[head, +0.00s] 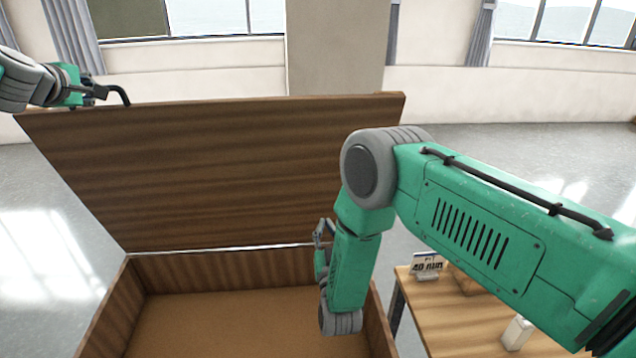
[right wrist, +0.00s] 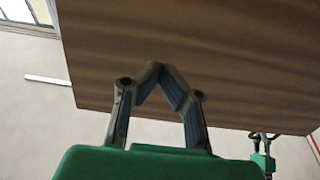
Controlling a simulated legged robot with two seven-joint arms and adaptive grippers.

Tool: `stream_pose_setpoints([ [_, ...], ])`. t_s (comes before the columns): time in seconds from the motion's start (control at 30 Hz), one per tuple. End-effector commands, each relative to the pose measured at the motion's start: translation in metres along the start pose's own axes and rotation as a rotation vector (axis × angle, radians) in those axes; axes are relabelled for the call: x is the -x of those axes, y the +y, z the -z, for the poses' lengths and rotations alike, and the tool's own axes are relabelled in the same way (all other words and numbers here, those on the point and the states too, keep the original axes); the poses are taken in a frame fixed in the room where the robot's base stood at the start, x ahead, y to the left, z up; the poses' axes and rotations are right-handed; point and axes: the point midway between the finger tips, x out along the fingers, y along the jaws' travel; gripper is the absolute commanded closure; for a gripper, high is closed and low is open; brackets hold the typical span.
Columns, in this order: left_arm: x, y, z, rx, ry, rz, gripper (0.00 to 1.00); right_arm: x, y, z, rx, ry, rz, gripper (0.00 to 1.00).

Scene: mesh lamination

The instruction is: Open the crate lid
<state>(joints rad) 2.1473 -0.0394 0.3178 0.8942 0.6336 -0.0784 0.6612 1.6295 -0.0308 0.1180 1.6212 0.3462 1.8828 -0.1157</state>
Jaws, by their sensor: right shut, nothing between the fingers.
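The wooden crate (head: 92,318) stands open in the head view, with its brown inner floor showing. Its lid (head: 220,165) is raised up and leans back at the rear edge; its underside also fills the upper part of the right wrist view (right wrist: 200,55). My right gripper (head: 322,230) points up in front of the lid's lower right part. In the right wrist view its fingertips (right wrist: 158,72) meet, with nothing between them. My left gripper (head: 118,93) is at the lid's upper left edge; whether it touches the lid or is shut is unclear.
A small wooden table (head: 462,325) stands right of the crate, partly behind my right arm. It holds a sign (head: 427,264) and a small white block (head: 517,332). The grey floor (head: 40,240) left of the crate is clear.

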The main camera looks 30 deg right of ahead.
Motion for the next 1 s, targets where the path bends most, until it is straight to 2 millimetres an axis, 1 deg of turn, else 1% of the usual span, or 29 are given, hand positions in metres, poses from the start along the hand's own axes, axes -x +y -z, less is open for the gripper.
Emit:
stream_pose_setpoints([
  [0.03,0.002,0.009,-0.002,0.0,0.0,-0.013,1.0,-0.004,0.001,0.003,-0.001,0.015,-0.007,1.0],
  [0.17,0.002,0.009,-0.002,0.0,-0.001,-0.012,1.0,-0.019,0.001,0.005,-0.001,0.024,-0.01,1.0],
  [0.27,0.003,0.009,-0.002,0.0,-0.001,-0.012,1.0,-0.038,0.001,0.005,-0.001,0.023,-0.01,1.0],
  [0.5,0.003,0.009,-0.002,0.0,-0.001,-0.012,1.0,-0.089,0.002,0.005,-0.002,0.022,-0.009,1.0],
  [0.7,0.003,0.009,-0.002,0.0,-0.001,-0.012,1.0,-0.123,0.002,0.006,-0.001,0.019,-0.007,1.0],
  [0.83,0.003,0.009,-0.002,0.0,-0.001,-0.012,1.0,-0.135,0.002,0.006,0.0,0.018,-0.006,1.0],
  [1.0,0.003,0.009,-0.002,0.0,-0.002,-0.012,1.0,-0.141,0.001,0.006,0.0,0.017,-0.006,1.0],
])
